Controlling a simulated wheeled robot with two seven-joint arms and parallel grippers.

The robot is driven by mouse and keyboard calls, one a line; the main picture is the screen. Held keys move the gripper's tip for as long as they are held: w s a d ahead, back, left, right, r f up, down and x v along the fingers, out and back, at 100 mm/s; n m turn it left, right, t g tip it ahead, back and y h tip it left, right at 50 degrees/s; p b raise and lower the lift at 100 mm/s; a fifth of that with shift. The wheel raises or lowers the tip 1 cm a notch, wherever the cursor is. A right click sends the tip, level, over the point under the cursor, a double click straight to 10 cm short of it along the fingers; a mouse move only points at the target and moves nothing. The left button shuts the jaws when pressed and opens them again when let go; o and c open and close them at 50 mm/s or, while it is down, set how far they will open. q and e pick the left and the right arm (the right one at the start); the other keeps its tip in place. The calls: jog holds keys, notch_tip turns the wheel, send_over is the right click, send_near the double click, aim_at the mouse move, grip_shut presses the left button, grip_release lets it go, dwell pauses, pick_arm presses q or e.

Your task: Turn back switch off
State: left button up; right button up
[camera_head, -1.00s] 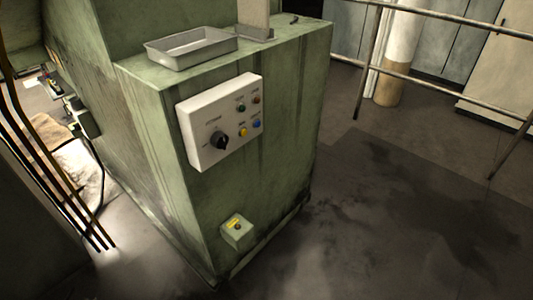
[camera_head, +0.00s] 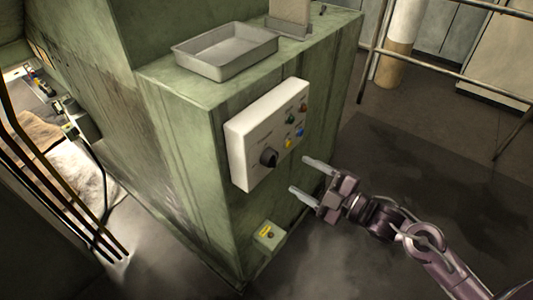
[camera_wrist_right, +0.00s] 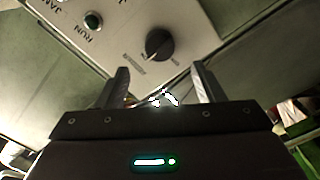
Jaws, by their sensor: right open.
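The white control panel (camera_head: 265,135) is fixed to the side of the green machine. Its black rotary switch (camera_head: 268,157) sits at the panel's lower left in the head view. In the right wrist view the black switch (camera_wrist_right: 159,44) is ahead of the fingers, just above the gap between them. My right gripper (camera_head: 305,176) is open and empty, right of and slightly below the switch, apart from the panel. Its fingers (camera_wrist_right: 160,85) also show in the wrist view. My left gripper is not in view.
A small box with a yellow-marked button (camera_head: 268,235) is low on the machine (camera_head: 180,125). A grey metal tray (camera_head: 225,52) stands on top. Several coloured buttons (camera_head: 297,126) are right of the switch. A railing (camera_head: 440,78) stands at the back right.

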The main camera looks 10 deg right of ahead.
aim_at(276, 161)
jog(key=b+x, duration=0.2)
jog(key=x, duration=0.6)
jog(key=shift+w+a+b, duration=0.2)
jog(key=shift+w+b, duration=0.1)
jog(key=shift+b, duration=0.1)
jog(key=m+p, duration=0.6)
jog(key=r+m+p, duration=0.1)
jog(key=m+p, duration=0.2)
jog(key=shift+s, duration=0.1)
jog(key=shift+f+m+p, duration=0.4)
jog(key=shift+m+p, duration=0.3)
jog(key=shift+m, duration=0.3)
jog(key=shift+c, duration=0.4)
